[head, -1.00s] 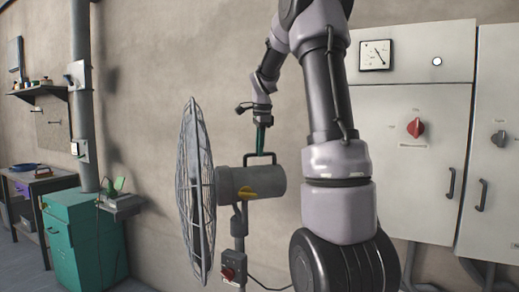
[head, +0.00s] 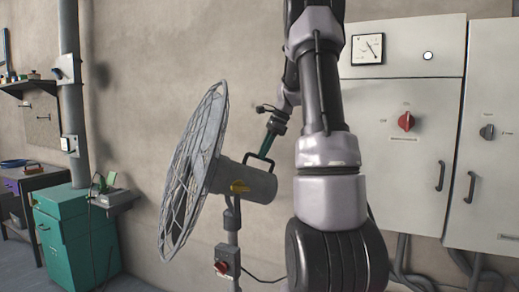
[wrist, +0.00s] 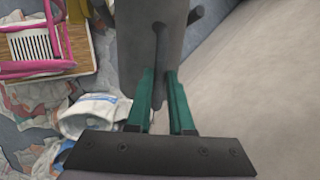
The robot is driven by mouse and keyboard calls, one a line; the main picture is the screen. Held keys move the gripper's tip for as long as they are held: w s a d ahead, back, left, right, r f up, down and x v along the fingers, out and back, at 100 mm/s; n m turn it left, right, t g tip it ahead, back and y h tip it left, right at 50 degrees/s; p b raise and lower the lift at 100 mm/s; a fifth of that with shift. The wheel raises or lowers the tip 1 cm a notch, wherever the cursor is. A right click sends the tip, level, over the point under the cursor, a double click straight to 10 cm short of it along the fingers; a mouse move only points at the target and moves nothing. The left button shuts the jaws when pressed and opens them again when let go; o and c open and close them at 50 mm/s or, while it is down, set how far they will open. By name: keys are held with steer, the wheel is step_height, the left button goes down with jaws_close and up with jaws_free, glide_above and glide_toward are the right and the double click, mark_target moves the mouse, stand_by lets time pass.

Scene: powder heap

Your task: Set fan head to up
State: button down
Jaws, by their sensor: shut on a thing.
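The grey pedestal fan has a wire cage (head: 190,175) and a cylindrical motor housing (head: 247,182) on a stand. The fan head is tilted, its cage facing up and left and the rear of the housing lower at the right. A dark handle (head: 258,160) is on top of the housing. My gripper (head: 267,150) is shut on this handle, its green fingers coming down from the upper right. In the wrist view the green fingers of my gripper (wrist: 160,95) close on either side of the handle bar (wrist: 158,50). My arm hides part of the area right of the fan.
Grey electrical cabinets (head: 400,170) stand at the right. A teal cabinet (head: 70,245) and a grey pipe (head: 72,110) are at the left. A pink-framed stool (wrist: 40,68) and white-and-blue bags (wrist: 95,115) show in the wrist view.

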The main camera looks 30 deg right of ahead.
steer(key=c, duration=0.8)
jaws_free()
steer(key=v, duration=1)
steer(key=shift+d+r, duration=0.2)
steer(key=shift+r, duration=0.15)
steer(key=shift+s, duration=0.1)
